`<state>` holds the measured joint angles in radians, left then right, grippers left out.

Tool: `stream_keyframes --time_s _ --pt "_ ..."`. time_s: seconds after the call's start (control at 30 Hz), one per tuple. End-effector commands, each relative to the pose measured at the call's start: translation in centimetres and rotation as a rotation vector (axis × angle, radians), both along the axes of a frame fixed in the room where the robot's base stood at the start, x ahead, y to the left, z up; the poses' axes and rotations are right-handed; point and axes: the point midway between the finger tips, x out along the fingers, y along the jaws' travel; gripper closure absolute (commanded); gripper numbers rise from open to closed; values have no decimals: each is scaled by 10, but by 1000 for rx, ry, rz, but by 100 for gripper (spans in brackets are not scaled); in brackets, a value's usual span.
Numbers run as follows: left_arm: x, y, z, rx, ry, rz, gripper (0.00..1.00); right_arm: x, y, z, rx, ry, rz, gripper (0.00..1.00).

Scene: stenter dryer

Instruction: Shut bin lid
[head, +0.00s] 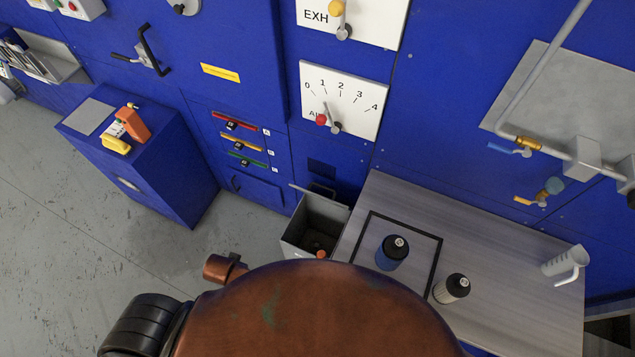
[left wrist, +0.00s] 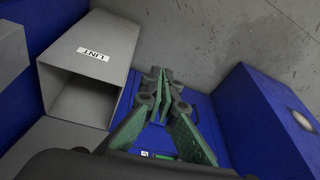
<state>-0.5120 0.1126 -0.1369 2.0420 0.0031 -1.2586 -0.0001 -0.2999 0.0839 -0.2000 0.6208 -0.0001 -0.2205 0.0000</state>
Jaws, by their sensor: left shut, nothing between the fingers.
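The grey bin (head: 329,216) stands on the floor against the blue machine, left of the grey table, and its top is open in the head view. A narrow grey edge and a dark part show at its back rim; I cannot tell whether they belong to the lid. In the left wrist view a grey box with a LINT label (left wrist: 63,76) lies to the left, its mouth open. My left gripper (left wrist: 160,75) is shut and empty, to the right of the box and apart from it. It is not discernible in the head view. My right gripper is not in view.
A large copper-coloured shape blocks the lower middle of the head view. A grey table (head: 500,263) holds a blue bottle (head: 391,253), a pale bottle (head: 451,289) and a white jug (head: 565,263). A blue cabinet (head: 160,175) stands left, with clear floor before it.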

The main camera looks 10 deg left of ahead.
Motion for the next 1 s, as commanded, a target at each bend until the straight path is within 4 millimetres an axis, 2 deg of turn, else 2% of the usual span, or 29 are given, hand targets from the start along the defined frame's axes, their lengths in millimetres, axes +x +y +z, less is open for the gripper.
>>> stream_keyframes --time_s 0.03,0.17,0.27,0.3,0.4,0.67,0.9,1.0 --pt "3 0 15 1 -12 2 100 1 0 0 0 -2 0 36" --pt "11 -1 49 1 -41 4 100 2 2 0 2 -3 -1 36" --pt "26 -7 79 -3 -86 3 100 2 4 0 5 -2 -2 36" --pt "39 -12 91 -7 -117 1 100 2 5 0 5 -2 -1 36" --pt "75 -26 105 -20 -193 -8 100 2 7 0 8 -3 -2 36" --pt "175 -73 118 -63 -381 -49 100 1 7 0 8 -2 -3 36" --pt "273 -136 134 -110 -567 -115 100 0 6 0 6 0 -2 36" --pt "306 -163 144 -131 -637 -145 100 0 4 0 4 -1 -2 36"
